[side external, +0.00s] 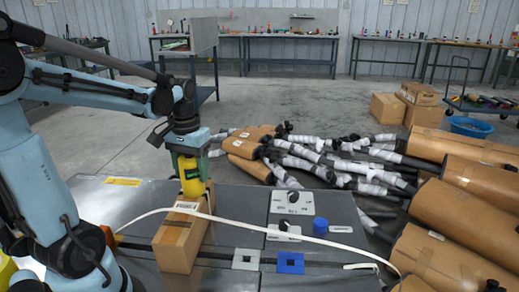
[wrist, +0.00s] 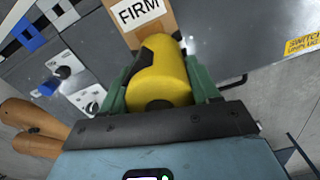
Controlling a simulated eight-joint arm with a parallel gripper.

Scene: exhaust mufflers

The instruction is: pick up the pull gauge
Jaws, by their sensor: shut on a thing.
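The pull gauge (side external: 192,184) is a yellow, rounded body with dark parts. My gripper (side external: 189,160) points down over the bench and is shut on the gauge. In the wrist view the gauge (wrist: 160,72) sits between the two green fingers of my gripper (wrist: 163,80). Its lower end is close to the top of a cardboard box (side external: 178,240) on the bench. I cannot tell whether it touches the box. The fingers hide part of the gauge's sides.
The box bears a "FIRM" label (wrist: 140,12). A white cable (side external: 270,222) arcs across the grey bench (side external: 240,200). Dials, a blue knob (side external: 320,226) and a blue square (side external: 290,263) lie to the right. Several mufflers (side external: 470,185) are piled beyond the bench's right side.

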